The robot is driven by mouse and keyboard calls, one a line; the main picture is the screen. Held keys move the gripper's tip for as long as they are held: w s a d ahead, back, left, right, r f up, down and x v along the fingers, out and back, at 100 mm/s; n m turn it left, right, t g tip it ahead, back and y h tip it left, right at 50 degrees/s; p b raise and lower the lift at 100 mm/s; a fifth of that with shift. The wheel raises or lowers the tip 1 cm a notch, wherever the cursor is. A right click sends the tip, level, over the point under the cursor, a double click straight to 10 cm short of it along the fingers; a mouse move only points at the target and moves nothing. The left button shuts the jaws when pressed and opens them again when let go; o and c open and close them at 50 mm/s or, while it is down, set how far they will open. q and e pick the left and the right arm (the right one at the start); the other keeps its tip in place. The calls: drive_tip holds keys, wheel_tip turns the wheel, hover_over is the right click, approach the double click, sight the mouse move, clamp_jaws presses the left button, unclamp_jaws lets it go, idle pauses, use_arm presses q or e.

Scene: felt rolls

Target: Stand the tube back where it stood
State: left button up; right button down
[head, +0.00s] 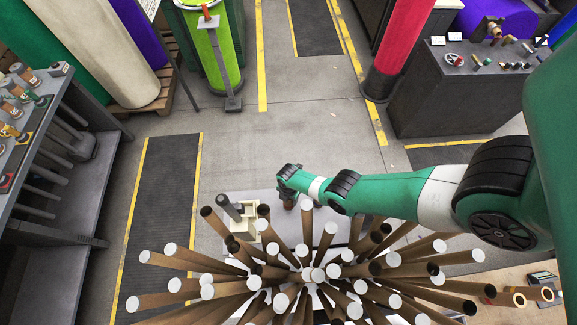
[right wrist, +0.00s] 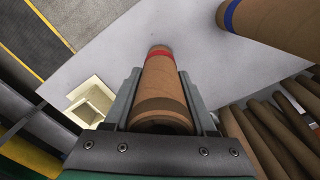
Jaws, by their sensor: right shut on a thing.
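My right gripper (head: 288,188) is at the end of the green arm from the right, above the far edge of the pale table. In the right wrist view, its jaws (right wrist: 160,100) are shut on a brown cardboard tube with a red band (right wrist: 158,75). The tube lies lengthwise between the jaws, its far end pointing at the pale surface (right wrist: 110,50). I cannot tell whether that end touches it. In the head view the gripper mostly hides this tube. A tube with a blue band (right wrist: 265,22) is at the wrist view's upper right. My left gripper is not in view.
Many brown tubes (head: 325,240) fan out across the near table, close to my right gripper. A cream holder (head: 247,228) with a dark grey cylinder (head: 229,207) is to its left; a cream box (right wrist: 90,103) shows in the wrist view.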

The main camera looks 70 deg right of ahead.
drive_tip(key=shift+f+b, duration=0.5)
drive_tip(key=shift+b, duration=0.05)
drive_tip(key=shift+c, duration=0.6)
unclamp_jaws()
drive_tip(key=shift+r, duration=0.1)
